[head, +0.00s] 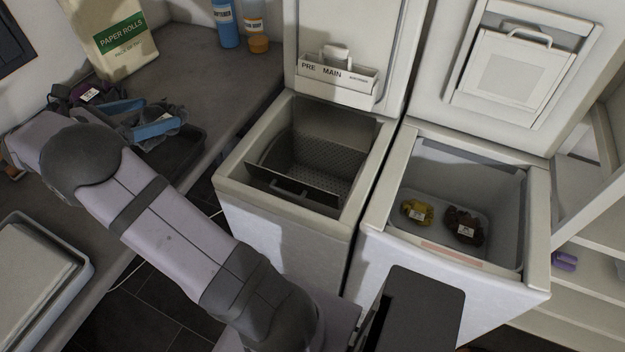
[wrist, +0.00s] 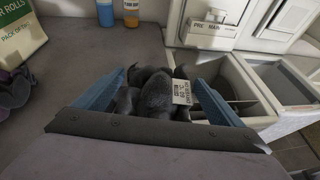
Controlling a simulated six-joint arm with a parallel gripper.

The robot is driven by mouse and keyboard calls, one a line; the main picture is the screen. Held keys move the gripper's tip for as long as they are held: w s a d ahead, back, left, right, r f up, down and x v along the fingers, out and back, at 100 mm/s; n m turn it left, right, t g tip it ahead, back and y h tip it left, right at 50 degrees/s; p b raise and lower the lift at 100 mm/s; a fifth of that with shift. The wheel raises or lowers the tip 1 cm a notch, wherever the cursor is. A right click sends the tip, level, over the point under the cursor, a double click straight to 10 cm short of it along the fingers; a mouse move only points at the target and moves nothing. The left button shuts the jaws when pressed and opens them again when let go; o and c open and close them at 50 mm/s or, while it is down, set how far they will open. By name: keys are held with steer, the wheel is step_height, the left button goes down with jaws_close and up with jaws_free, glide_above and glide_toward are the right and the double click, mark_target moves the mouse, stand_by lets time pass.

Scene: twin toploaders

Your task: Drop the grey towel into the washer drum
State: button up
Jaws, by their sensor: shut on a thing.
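The grey towel (wrist: 155,92), a dark bundle with a white tag, is between the two blue fingers of my gripper (wrist: 158,98) in the wrist view. My gripper is shut on it. In the head view my gripper (head: 142,119) and the towel (head: 140,112) are over the counter at the left, apart from the washer. The left toploader, marked PRE and MAIN, is the washer (head: 228,190), with its lid up. Its perforated metal drum (head: 318,165) shows inside, with a dark handled flap at its front. The drum's bottom is partly hidden.
The right toploader (head: 375,235) is open, holding a yellow bundle (head: 417,212) and a dark brown bundle (head: 464,226). A purple bundle (head: 80,94), a dark tray (head: 185,155), a paper-rolls bag (head: 112,35) and bottles (head: 224,24) are on the counter. The washer's raised rim borders its opening.

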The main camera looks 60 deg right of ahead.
steer(key=s+d+f+m+g, duration=0.1)
steer(key=s+d, duration=0.3)
steer(key=d, duration=0.1)
steer(key=s+d+f+m+g+y, duration=0.1)
steer(key=s+d+f+g, duration=0.1)
steer(key=s+d, duration=0.2)
steer(key=s+d+f+m+g+b, duration=0.1)
steer(key=s+d+f+m, duration=0.1)
steer(key=s+d, duration=0.2)
steer(key=shift+s+d+g+y, duration=0.15)
steer(key=shift+d+g+y, duration=0.15)
steer(key=shift+d, duration=0.7)
steer(key=shift+c, duration=0.2)
steer(key=s+d+f+m+g+y, duration=0.1)
steer(key=s+d+f+m, duration=0.1)
steer(key=s+d, duration=0.4)
steer(key=s+d+f+m+g+y, duration=0.2)
steer(key=s+d+f, duration=0.3)
steer(key=s, duration=0.5)
steer(key=shift+d+f+g+b, duration=0.3)
steer(key=shift+d+b, duration=0.1)
steer(key=shift+d, duration=0.1)
steer(key=shift+f, duration=0.15)
step_height(320, 180, down, 6)
steer(key=b, duration=0.5)
steer(key=o, duration=1.3)
steer(key=shift+s, duration=0.1)
